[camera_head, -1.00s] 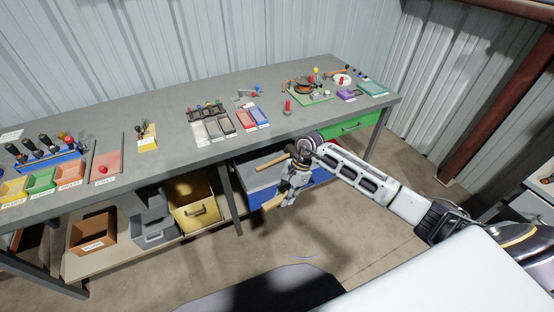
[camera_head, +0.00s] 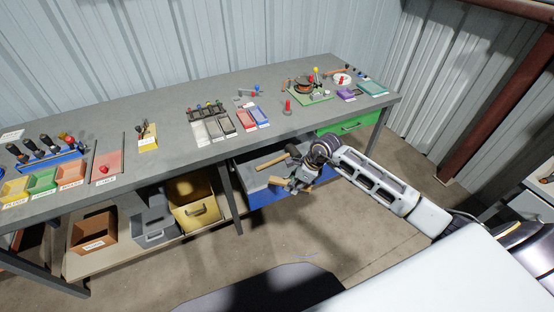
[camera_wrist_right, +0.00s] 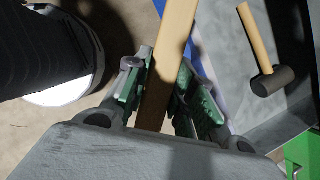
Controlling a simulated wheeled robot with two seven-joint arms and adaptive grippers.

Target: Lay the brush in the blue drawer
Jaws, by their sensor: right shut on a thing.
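My right gripper (camera_head: 296,184) is shut on a wooden-handled piece, which I take to be the brush (camera_head: 279,181). In the right wrist view the brush's flat wooden length (camera_wrist_right: 165,75) runs between the green-padded fingers (camera_wrist_right: 158,98); I cannot make out bristles. The blue drawer (camera_head: 262,199) stands open under the bench, with a grey interior. The gripper and brush are above its front part. In the right wrist view the drawer's blue edge (camera_wrist_right: 196,55) passes behind the brush. My left gripper is not in view.
A mallet with a wooden handle (camera_head: 272,162) lies in the blue drawer; its dark head (camera_wrist_right: 272,81) shows in the wrist view. A green drawer (camera_head: 349,125) is to the right. A yellow bin (camera_head: 193,212) stands left of the bench leg. Small trays and tools cover the bench (camera_head: 180,100).

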